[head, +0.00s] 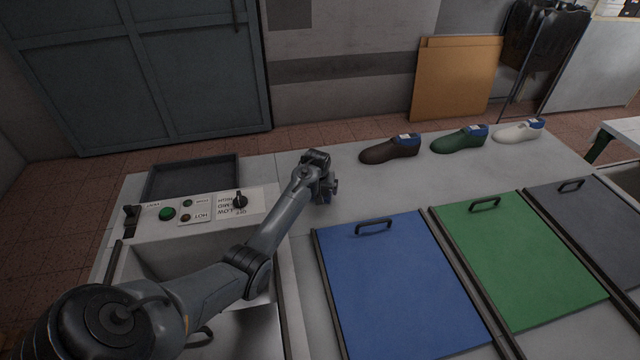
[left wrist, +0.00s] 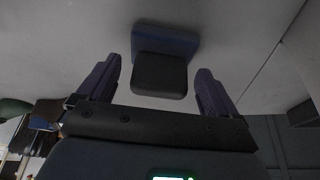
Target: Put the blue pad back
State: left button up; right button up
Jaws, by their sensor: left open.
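A small blue pad (left wrist: 190,45) with a dark block-shaped grip on it shows in the left wrist view, on the pale grey table. My left gripper (left wrist: 158,72) is open, with one finger on each side of the pad's dark grip. I see a gap on both sides and cannot tell how close the fingertips are to the table. In the head view my left gripper (head: 327,192) is low over the table behind the large blue panel, and it hides most or all of the pad. My right gripper is not in view.
A blue panel (head: 395,290), a green panel (head: 520,260) and a grey panel (head: 590,215) with handles lie at the front right. Brown (head: 385,151), green (head: 455,142) and white (head: 515,133) shoe lasts stand behind. A control panel (head: 185,212) and dark tray (head: 192,178) are left.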

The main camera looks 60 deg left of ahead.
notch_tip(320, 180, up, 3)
jog(key=p, duration=0.2)
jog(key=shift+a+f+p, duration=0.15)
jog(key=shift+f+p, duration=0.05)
jog(key=shift+p, duration=0.1)
pick_arm(q)
jog(key=v, duration=1.2)
jog(key=shift+r, duration=0.1)
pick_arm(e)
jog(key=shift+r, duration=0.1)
pick_arm(q)
jog(key=s+d+r+m+h+p, duration=0.1)
jog(key=s+d+r+m+p, duration=0.2)
jog(key=s+d+r+p, duration=0.4)
jog(key=s+d+r+m+h+p, duration=0.1)
jog(key=s+d+r+m+p, duration=0.3)
jog(key=d+p, duration=0.9)
jog(key=s+d+r+m+h+p, duration=0.1)
jog(key=s+d+r+m+p, duration=0.3)
jog(key=s+d+r+p, duration=0.6)
jog(key=s+d+r, duration=0.1)
jog(key=s+d, duration=0.3)
jog(key=d, duration=0.5)
jog(key=shift+d+t+h, duration=0.2)
jog(key=shift+t+h, duration=0.1)
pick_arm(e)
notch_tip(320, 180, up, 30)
